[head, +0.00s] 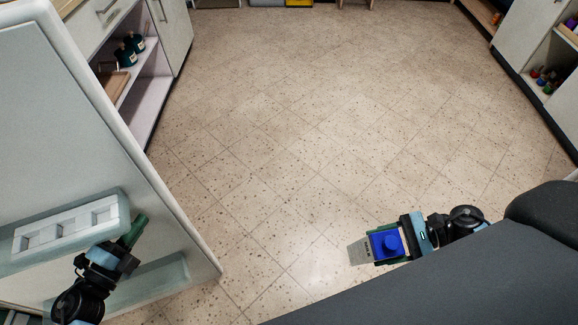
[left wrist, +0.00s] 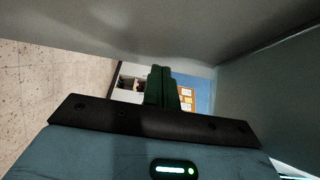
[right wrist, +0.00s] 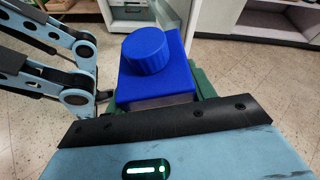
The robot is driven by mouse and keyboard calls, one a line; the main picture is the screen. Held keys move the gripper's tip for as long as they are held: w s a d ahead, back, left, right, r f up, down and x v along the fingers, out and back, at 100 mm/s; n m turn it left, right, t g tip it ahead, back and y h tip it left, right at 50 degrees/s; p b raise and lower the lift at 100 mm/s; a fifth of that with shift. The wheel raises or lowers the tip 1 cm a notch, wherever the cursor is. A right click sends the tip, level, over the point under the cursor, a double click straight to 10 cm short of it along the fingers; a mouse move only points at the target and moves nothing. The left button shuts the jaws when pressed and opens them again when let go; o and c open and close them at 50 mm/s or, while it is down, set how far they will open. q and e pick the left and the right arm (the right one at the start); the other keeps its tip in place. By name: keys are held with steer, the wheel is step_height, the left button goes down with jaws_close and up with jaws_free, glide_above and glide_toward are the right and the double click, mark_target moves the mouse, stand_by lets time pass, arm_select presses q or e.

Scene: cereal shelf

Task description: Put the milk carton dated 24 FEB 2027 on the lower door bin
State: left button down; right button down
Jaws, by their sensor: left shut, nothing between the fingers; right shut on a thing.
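A milk carton with a blue cap and blue top (head: 388,244) and a pale side is in my right gripper (head: 384,247), over open floor at the right. Its blue top fills the middle of the right wrist view (right wrist: 178,82); I cannot read its date. The open fridge door (head: 60,120) stands at the left. Its lower door bin (head: 168,276) is pale green and partly hidden by my left arm. My left gripper (head: 139,221) is shut and empty, close to the door's inner side beside the upper bin. Its green fingers show in the left wrist view (left wrist: 161,78).
An upper door bin (head: 115,200) holds a white rack (head: 67,229) with several hollows. A cabinet (head: 150,85) with open shelves stands behind the door. Another shelf unit (head: 540,70) stands at the far right. The tiled floor (head: 320,130) between is clear.

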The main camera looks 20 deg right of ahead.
arm_select(q)
steer(key=shift+w, duration=0.7)
steer(key=shift+a, duration=0.1)
